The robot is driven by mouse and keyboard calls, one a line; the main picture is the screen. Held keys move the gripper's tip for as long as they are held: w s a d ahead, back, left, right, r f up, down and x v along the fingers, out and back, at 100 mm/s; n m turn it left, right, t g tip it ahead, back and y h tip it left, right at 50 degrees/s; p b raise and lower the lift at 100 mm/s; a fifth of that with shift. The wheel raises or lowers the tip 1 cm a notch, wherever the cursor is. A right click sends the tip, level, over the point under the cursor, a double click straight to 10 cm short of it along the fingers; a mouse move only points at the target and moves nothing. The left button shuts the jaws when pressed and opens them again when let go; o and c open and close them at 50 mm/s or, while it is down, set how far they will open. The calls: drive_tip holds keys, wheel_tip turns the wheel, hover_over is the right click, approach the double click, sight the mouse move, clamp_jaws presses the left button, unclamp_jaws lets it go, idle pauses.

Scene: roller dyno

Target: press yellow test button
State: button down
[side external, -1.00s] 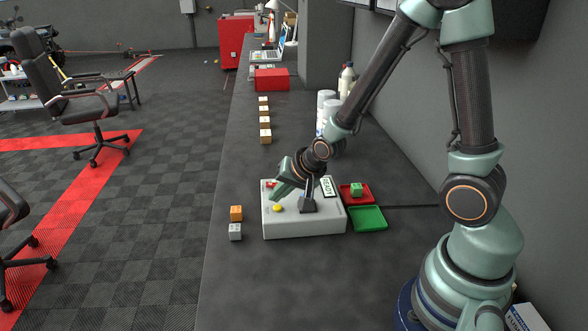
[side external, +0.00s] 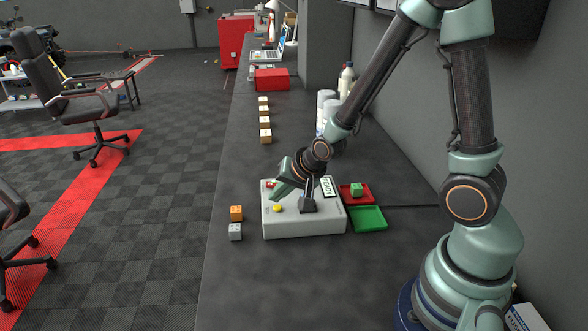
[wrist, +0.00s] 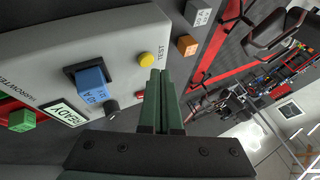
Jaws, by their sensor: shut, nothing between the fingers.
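The yellow test button (side external: 278,208) sits on the top of a light grey control box (side external: 290,227), near its left front. In the wrist view, the button (wrist: 147,60) stands beside the printed word TEST, just past my fingertips. My gripper (side external: 275,195) is shut and empty, with its green fingers angled down over the box's left side. In the wrist view, my gripper (wrist: 160,73) points toward the button. A small gap seems to show between tips and button; contact is hard to judge.
The box also carries a READY display (wrist: 68,115), a blue cube (wrist: 92,82) in a dark holder, and a black knob (wrist: 112,107). Orange (side external: 236,213) and grey (side external: 235,231) cubes stand left. Red (side external: 371,200) and green (side external: 368,219) trays lie right; the front bench is clear.

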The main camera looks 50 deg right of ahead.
sight(279, 208)
idle(0.3)
drive_tip(key=shift+d+f, duration=0.1)
drive_tip(key=shift+f, duration=0.3)
drive_tip(key=shift+f, duration=0.4)
idle(0.6)
drive_tip(key=shift+r, duration=0.8)
drive_tip(key=shift+r, duration=0.1)
drive_tip(key=shift+r, duration=2.45)
